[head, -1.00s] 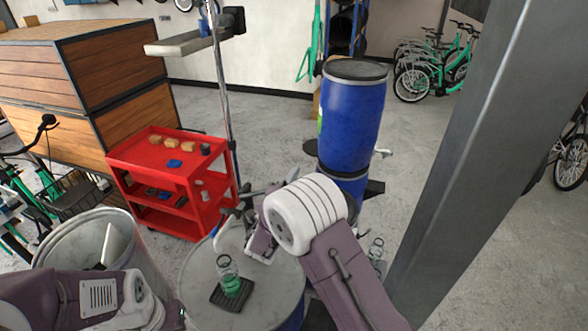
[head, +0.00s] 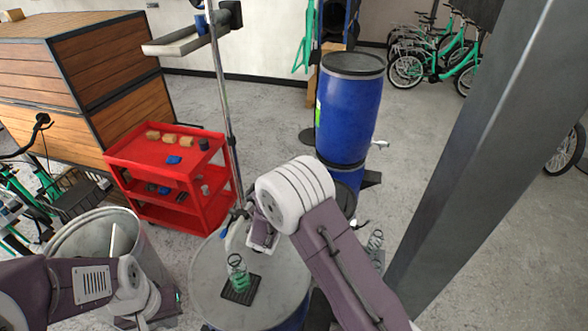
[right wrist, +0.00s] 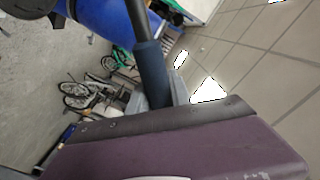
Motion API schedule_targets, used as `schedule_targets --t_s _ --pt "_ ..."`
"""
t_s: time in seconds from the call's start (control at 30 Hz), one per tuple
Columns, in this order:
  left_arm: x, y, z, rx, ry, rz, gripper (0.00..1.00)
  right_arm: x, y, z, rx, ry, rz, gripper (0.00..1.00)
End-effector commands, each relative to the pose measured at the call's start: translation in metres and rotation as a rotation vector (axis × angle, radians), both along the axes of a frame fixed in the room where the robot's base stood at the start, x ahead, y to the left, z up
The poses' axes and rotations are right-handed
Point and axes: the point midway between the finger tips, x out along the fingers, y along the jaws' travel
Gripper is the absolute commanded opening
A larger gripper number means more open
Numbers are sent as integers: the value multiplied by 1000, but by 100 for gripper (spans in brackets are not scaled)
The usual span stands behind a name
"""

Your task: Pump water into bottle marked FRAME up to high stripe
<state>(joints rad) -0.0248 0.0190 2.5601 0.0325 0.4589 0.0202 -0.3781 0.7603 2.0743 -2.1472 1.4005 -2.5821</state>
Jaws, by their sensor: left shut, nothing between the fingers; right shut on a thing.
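A clear bottle (head: 238,275) with green in its lower part stands upright on a small black mat (head: 239,296) on the drum lid (head: 207,285). Its label and stripes are too small to read. The pump spout (head: 235,238) is above and just behind it. My right gripper (head: 250,214) is at the pump, shut on what looks like its handle, and mostly hidden by my wrist. In the right wrist view a dark bar with a blue grip (right wrist: 152,75) shows, likely the handle. My left gripper (head: 150,308) is shut and empty at lower left, apart from the bottle.
A second clear bottle (head: 375,242) stands behind my right forearm. A blue barrel (head: 348,115) stands behind the pump. A red cart (head: 205,190) is to the left, and a grey bin (head: 75,225) is at lower left. A grey post (head: 480,150) blocks the right side.

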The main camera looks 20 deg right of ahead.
Motion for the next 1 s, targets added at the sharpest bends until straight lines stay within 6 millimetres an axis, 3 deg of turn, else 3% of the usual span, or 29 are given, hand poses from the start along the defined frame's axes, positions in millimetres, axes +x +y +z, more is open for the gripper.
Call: schedule_targets --t_s 0.03,0.1,0.43,0.8,1.0 --pt "0 0 0 0 0 0 0 1 1 2 1 -5 2 30" --pt "0 0 0 0 0 0 0 0 1 1 2 -5 1 46" --pt "0 0 -3 0 0 0 0 -2 3 -1 2 -1 3 46" --pt "0 0 -33 0 0 0 0 -62 45 -2 2 -4 7 46" --pt "0 0 -35 0 0 0 0 -75 52 0 2 -3 1 46"
